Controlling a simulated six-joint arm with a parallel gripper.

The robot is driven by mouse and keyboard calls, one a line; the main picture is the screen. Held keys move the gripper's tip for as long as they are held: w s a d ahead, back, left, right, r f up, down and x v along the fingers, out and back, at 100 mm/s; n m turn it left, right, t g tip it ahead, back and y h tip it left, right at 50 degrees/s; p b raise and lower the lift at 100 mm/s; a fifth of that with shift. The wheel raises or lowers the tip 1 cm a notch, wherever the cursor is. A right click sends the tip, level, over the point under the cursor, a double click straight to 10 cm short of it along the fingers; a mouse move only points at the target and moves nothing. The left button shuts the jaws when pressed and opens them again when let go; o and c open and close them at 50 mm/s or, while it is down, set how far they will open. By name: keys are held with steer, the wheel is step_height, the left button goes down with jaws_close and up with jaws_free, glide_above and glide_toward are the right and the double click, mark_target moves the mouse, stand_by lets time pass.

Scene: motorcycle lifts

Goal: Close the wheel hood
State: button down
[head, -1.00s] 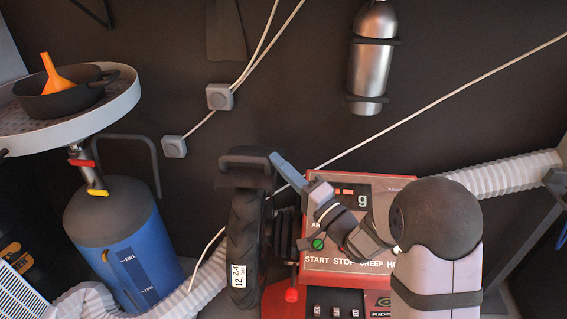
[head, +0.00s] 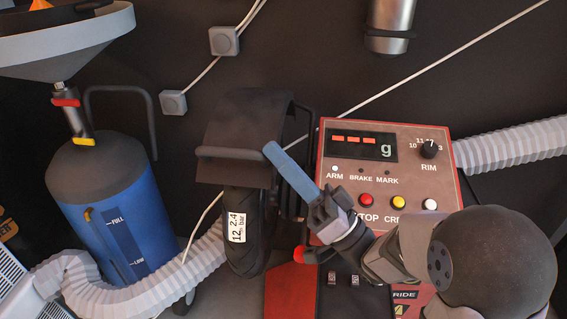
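The wheel hood (head: 245,125) is a dark curved cover over the top of the black wheel (head: 240,255). Its handle bar (head: 222,153) runs across its front, and a front flap hangs just below the bar. The lower wheel with its white "12 2.4 bar" label shows under the flap. My gripper (head: 275,155) reaches in from the lower right, its blue finger slanting up to the hood's right side, just right of the handle bar. Whether it touches the hood is unclear. Only one finger shows clearly, so its opening cannot be judged.
A red control panel (head: 385,185) with knob, display and buttons stands right behind my gripper, which covers part of it. A red ball knob (head: 304,255) sits low beside the wheel. A white hose (head: 140,290) and a blue tank (head: 115,215) are at left.

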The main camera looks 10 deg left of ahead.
steer(key=s+f+n+g+y+b, duration=0.1)
steer(key=s+f+b, duration=0.6)
steer(key=b, duration=0.7)
steer(key=shift+s+f+n+g+b, duration=0.25)
steer(key=shift+f+n+g, duration=0.2)
steer(key=shift+n+g, duration=0.4)
steer(key=shift+f, duration=0.1)
step_height(320, 180, up, 11)
steer(key=p, duration=0.5)
steer(key=shift+f, duration=0.15)
